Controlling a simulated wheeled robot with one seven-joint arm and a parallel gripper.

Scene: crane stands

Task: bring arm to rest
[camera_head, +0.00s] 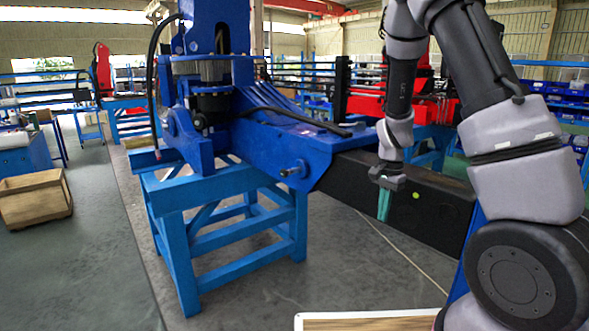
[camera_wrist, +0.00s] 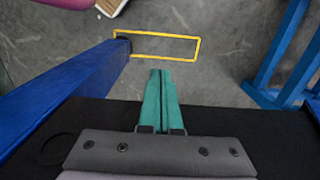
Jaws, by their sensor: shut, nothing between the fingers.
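My gripper (camera_head: 383,205) shows in the head view right of the middle, hanging from my bent grey and black arm. Its teal fingers point down and are closed together with nothing between them. They also show in the wrist view (camera_wrist: 161,82), pointing up the picture over the grey floor. In the head view the gripper is in front of the black beam (camera_head: 430,212) of the blue crane (camera_head: 270,145); I cannot tell the gap between them.
The crane rests on a light blue stand (camera_head: 240,268). A wooden crate (camera_head: 36,198) is on the floor at the left. A wooden-topped surface (camera_head: 370,322) is at the bottom edge. The wrist view shows a yellow floor outline (camera_wrist: 190,38) and a blue beam (camera_wrist: 65,85).

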